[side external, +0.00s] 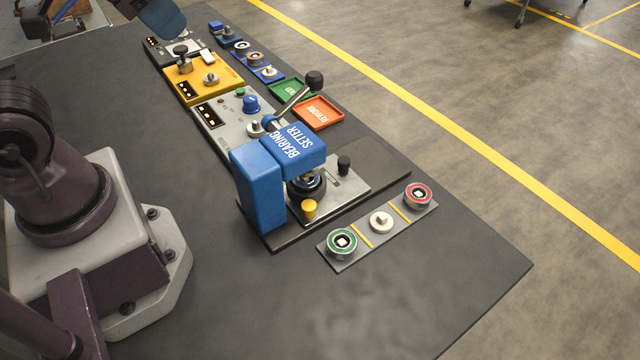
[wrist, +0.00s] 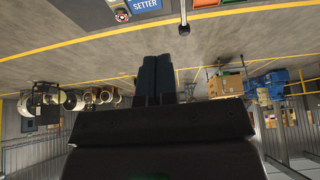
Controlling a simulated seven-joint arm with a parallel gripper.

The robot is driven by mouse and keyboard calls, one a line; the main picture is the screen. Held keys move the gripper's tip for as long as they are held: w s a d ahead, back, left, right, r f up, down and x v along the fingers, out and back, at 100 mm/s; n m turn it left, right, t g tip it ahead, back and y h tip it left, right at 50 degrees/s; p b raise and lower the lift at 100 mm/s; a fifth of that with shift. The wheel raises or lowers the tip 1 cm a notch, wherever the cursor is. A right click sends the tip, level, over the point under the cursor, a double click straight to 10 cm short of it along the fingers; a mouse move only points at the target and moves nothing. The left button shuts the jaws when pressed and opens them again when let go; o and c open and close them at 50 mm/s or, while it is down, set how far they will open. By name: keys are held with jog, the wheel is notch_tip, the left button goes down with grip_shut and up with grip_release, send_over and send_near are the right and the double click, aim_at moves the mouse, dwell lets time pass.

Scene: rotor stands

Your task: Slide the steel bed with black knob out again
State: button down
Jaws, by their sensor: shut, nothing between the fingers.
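The steel bed (side external: 346,187) lies at the foot of the blue bearing setter (side external: 262,185), on its dark base. A black knob (side external: 344,164) stands on the bed's far right part, and a yellow knob (side external: 309,209) stands near its front left. A dark round part (side external: 306,187) is on the bed beneath the setter's head, which partly hides it. The setter's lever ends in a black ball (side external: 314,80), raised up and right. My gripper (wrist: 155,75) is shut and empty in the wrist view, apart from the setter (wrist: 140,4) at the top edge.
A grey strip (side external: 362,238) with green-ringed and red-ringed parts and a pale middle part lies in front of the setter. Green (side external: 288,89) and orange (side external: 319,112) trays lie behind it. A yellow station (side external: 207,82) stands further back. The table's front is clear.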

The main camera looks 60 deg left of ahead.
jog(key=c, duration=1.8)
grip_release()
jog(key=shift+c, duration=0.2)
jog(key=o, duration=0.4)
jog(key=shift+f, duration=0.1)
jog(key=o, duration=0.5)
jog(key=shift+w+d+f+g, duration=0.1)
jog(key=shift+w+f+g, duration=0.25)
jog(key=shift+f, duration=0.15)
jog(key=shift+w+d+f+g, duration=0.1)
jog(key=shift+w+f+g, duration=0.1)
jog(key=shift+f+g, duration=0.2)
jog(key=shift+o, duration=0.2)
jog(key=n+g, duration=0.4)
jog(key=n, duration=1.1)
send_over(344, 160)
notch_tip(344, 160, down, 17)
notch_tip(344, 160, down, 13)
jog(key=shift+r, duration=0.15)
